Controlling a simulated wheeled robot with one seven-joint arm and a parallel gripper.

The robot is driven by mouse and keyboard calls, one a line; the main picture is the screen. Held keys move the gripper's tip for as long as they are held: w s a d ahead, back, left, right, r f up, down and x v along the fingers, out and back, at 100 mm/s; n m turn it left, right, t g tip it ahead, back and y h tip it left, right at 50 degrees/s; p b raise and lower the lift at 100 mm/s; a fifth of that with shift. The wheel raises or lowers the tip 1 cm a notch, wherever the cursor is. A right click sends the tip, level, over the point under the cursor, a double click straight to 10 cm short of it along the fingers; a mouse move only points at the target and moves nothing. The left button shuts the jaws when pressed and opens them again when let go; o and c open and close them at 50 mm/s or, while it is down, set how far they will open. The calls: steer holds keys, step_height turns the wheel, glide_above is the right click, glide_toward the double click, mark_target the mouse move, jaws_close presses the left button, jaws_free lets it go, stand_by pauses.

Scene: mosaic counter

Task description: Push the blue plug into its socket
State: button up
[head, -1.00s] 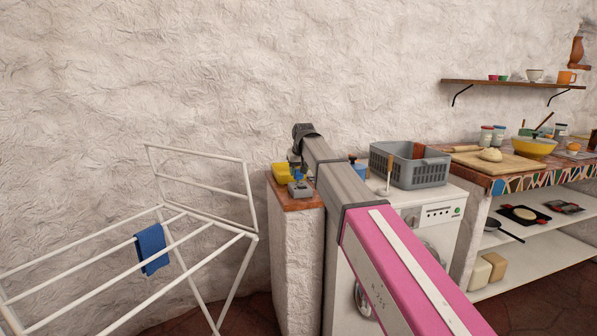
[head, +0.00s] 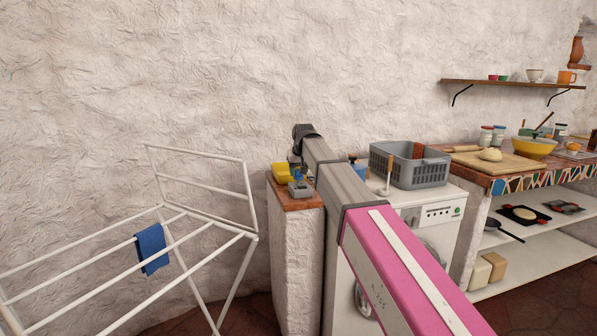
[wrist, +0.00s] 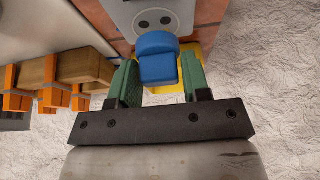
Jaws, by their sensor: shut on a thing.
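The blue plug (wrist: 158,60) is between the two green-padded fingers of my gripper (wrist: 160,82) in the wrist view, and the gripper is shut on it. The grey socket (wrist: 154,24) lies just beyond the plug, with two dark holes showing clear of it. The plug's front end is hidden, and I cannot tell whether it touches the socket. In the head view the grey socket box (head: 300,189) sits on the tiled top of a narrow pillar, with a bit of the blue plug (head: 299,175) above it. My arm hides most of the gripper there.
A yellow object (head: 282,172) stands beside the socket on the pillar top (head: 308,205). A washing machine (head: 436,218) with a grey basket (head: 411,168) is to the right. A white drying rack (head: 205,222) with a blue cloth (head: 151,247) is to the left.

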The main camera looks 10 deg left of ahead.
steer(key=shift+f, duration=1)
stand_by(0.6)
steer(key=o, duration=0.9)
steer(key=shift+o, duration=0.2)
steer(key=shift+r, duration=0.1)
